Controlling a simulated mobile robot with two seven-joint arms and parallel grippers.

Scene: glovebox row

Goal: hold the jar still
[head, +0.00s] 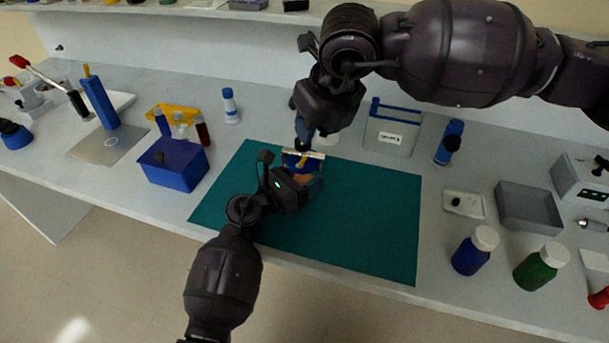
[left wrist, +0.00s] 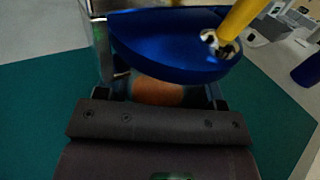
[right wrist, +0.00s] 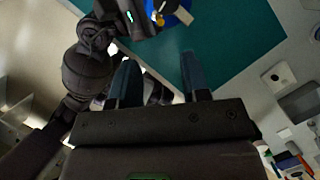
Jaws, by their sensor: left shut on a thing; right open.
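The jar (head: 297,163) stands over the teal mat (head: 360,232), partly hidden by my grippers. In the left wrist view its top is a broad blue piece (left wrist: 165,48) with a yellow rod (left wrist: 240,18), and an orange-brown patch (left wrist: 157,92) shows below between the fingers. My left gripper (head: 303,181) is shut on the jar from the near side. My right gripper (head: 306,136) is open and empty just behind and above the jar. The right wrist view shows its two spread fingers (right wrist: 158,78), with the jar's blue and yellow parts (right wrist: 170,10) at the top.
A blue box (head: 174,163) and a yellow rack (head: 180,117) stand left of the mat. A pale container (head: 391,133) stands behind it. A grey tray (head: 529,207), a blue bottle (head: 472,252) and a green bottle (head: 540,267) stand to the right. The mat's right part is clear.

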